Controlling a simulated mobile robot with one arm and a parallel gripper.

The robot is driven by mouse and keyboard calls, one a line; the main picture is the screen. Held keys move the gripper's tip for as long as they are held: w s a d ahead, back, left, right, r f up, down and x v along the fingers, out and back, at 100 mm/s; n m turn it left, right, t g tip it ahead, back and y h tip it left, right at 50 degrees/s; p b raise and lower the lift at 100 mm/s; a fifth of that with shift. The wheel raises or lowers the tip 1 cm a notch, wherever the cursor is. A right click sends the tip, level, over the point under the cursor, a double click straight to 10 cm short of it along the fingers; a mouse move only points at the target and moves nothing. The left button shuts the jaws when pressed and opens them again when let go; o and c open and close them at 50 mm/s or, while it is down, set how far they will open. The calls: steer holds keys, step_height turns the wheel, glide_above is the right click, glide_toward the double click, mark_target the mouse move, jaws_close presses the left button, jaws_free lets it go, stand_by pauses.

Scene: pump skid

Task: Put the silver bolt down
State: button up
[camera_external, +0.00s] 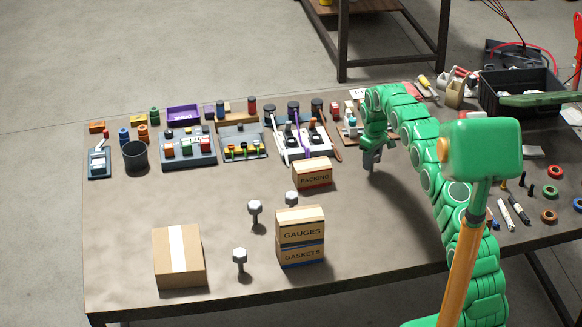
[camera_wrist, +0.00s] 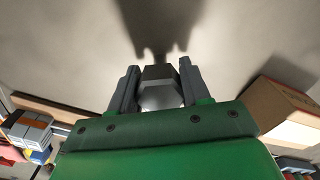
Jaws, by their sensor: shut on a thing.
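My gripper (camera_external: 371,160) is over the right middle of the table, pointing down, to the right of the PACKING box. In the wrist view my gripper (camera_wrist: 157,88) is shut on a silver bolt (camera_wrist: 160,92), whose grey hexagonal head shows between the two fingers. The bolt's shank is hidden. A dark shadow of the fingers falls on the bare tabletop; the exact height above it is hard to tell. Three other silver hex-headed bolts stand head up on the table: one (camera_external: 254,209) left of the boxes, one (camera_external: 291,198) behind them, one (camera_external: 240,257) nearer the front.
The PACKING box (camera_external: 312,175) is left of my gripper. Stacked GAUGES (camera_external: 301,231) and GASKETS (camera_external: 302,255) boxes and a taped carton (camera_external: 179,257) stand nearer the front. Trays and parts line the back; loose tools lie at right. Brown tabletop (camera_external: 370,220) is clear in front of my gripper.

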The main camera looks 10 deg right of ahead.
steer(key=o, duration=1.1)
steer(key=shift+r, duration=0.1)
step_height(320, 180, up, 11)
steer(key=shift+r, duration=0.1)
steer(key=s+d+r+m, duration=0.1)
steer(key=s+r, duration=0.5)
steer(key=s, duration=0.4)
steer(key=s+d+r+m+g, duration=0.15)
steer(key=s+r, duration=0.35)
steer(key=s, duration=0.5)
steer(key=s+d+r+m+t, duration=0.1)
steer(key=s+r, duration=0.5)
steer(key=s, duration=0.4)
steer(key=s+f+m, duration=0.1)
steer(key=s+f, duration=0.1)
steer(key=s, duration=1.5)
steer(key=s+d+f+m+g, duration=0.1)
steer(key=s+f+m, duration=0.1)
steer(key=s, duration=1.5)
steer(key=shift+f, duration=0.5)
steer(key=shift+o, duration=0.4)
steer(key=shift+s+d+f, duration=0.1)
steer(key=shift+s+f, duration=0.1)
steer(key=shift+s, duration=0.25)
